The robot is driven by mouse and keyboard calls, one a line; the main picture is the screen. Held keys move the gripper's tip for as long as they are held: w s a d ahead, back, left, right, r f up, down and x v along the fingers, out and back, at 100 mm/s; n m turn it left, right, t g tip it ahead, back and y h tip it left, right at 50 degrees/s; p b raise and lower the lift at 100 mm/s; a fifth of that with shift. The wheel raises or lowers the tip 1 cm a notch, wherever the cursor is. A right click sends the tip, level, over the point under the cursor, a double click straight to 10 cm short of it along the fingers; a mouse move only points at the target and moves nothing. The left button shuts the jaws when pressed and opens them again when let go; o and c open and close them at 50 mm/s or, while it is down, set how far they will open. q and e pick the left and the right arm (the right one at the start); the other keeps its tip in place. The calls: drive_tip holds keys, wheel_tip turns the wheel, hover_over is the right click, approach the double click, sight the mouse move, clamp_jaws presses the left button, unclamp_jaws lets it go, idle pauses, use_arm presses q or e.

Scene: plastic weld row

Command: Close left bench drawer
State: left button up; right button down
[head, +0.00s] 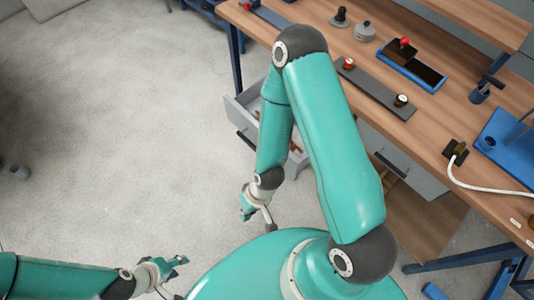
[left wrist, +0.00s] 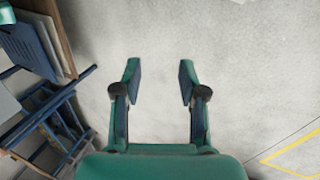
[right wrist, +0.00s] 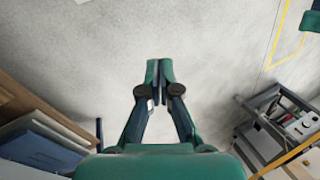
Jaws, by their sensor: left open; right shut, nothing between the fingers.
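The left bench drawer (head: 240,116) is a light grey drawer with a dark handle (head: 246,140). It is pulled out from under the wooden bench, and my right arm hides its middle. Some reddish items show inside it. My right gripper (head: 246,213) is shut and empty, low in front of the drawer and apart from it. Its closed fingers show in the right wrist view (right wrist: 159,78). My left gripper (head: 178,263) is open and empty over the floor at the lower left. Its spread fingers show in the left wrist view (left wrist: 160,82).
On the bench are a blue tray (head: 428,83), a dark strip with two knobs (head: 378,92) and a white cable (head: 478,183).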

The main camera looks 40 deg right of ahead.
use_arm(q)
drive_tip(key=shift+d, duration=0.1)
drive_tip(key=shift+o, duration=2)
drive_tip(key=shift+f, duration=0.15)
use_arm(e)
drive_tip(key=s+a+r+n+g+h+b, duration=0.25)
drive_tip(key=a+n+g+b, duration=0.2)
drive_tip(key=n, duration=0.75)
drive_tip(key=w+d+r+n+t+h+b, duration=0.5)
drive_tip(key=w+d+r+n+h, duration=0.35)
drive_tip(key=r+h, duration=0.25)
use_arm(q)
wheel_tip(320, 180, down, 9)
drive_tip(key=shift+f, duration=0.2)
use_arm(e)
drive_tip(key=d+r+x, duration=0.1)
drive_tip(key=x, duration=1.1)
drive_tip(key=shift+d+r, duration=0.3)
